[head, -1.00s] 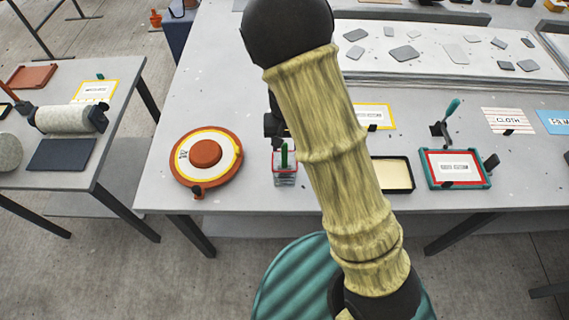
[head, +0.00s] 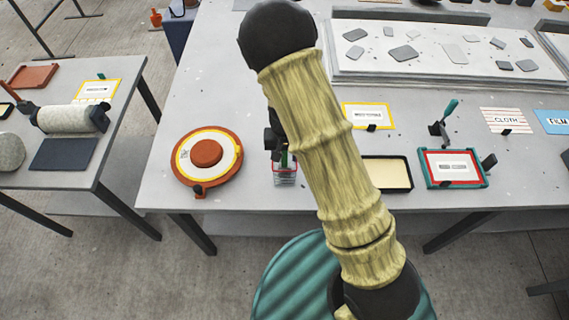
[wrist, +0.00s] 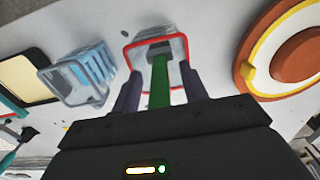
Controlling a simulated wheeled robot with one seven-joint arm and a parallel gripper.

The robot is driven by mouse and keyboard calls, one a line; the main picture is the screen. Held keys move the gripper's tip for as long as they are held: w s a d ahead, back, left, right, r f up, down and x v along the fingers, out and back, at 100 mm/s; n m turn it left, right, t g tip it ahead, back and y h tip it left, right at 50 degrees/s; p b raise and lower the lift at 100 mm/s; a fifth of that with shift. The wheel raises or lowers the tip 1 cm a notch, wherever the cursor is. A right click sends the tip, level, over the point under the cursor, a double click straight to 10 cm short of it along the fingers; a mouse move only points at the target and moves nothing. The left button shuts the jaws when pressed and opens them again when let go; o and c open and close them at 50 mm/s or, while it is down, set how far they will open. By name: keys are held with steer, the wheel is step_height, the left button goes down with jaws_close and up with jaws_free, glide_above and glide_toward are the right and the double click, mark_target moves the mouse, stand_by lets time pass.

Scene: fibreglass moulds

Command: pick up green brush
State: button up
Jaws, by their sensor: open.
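The green brush (wrist: 160,82) stands with its handle up in a clear, red-rimmed container (wrist: 178,46). In the head view only a little of the brush (head: 284,160) shows above the container (head: 285,177), close to my dark gripper (head: 281,152). In the wrist view my gripper (wrist: 159,90) is open, with one finger on each side of the green handle. A gap shows between the handle and each finger. The brush's lower end is hard to make out inside the container.
A clear bluish container (wrist: 78,84) stands beside the red-rimmed one. An orange round mould (head: 207,160) with a yellow ring lies on the other side. A black-edged cream tray (head: 386,174) and a teal-framed tray (head: 453,169) lie along the table's front.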

steer(key=shift+c, duration=0.2)
jaws_close()
step_height(320, 180, up, 18)
steer(key=b, duration=0.1)
stand_by(0.5)
stand_by(0.4)
